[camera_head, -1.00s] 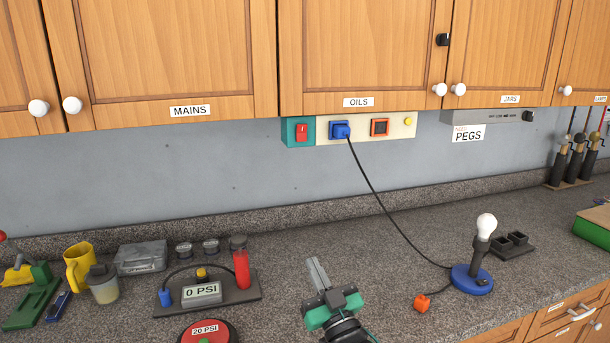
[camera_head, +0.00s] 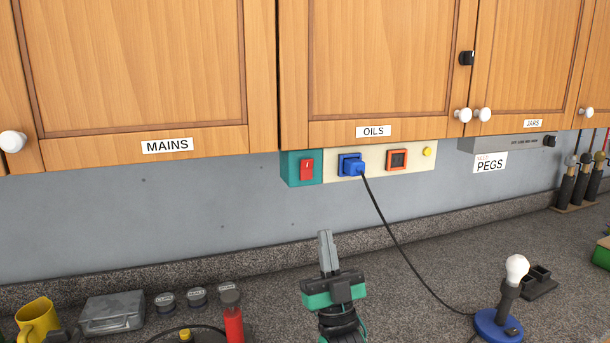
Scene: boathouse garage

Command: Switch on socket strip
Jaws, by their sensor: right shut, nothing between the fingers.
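The socket strip (camera_head: 368,174) is a cream panel under the cabinet labelled OILS, with a teal end block (camera_head: 287,170) at its left. A red rocker switch (camera_head: 306,170) sits on the teal block. My left gripper is out of view.
A black cable (camera_head: 395,240) runs from the plug to a blue-based lamp (camera_head: 497,325) on the granite counter. A red cylinder (camera_head: 233,320), grey box (camera_head: 111,313) and yellow mug (camera_head: 38,320) stand at front left. The wall left of the strip is clear.

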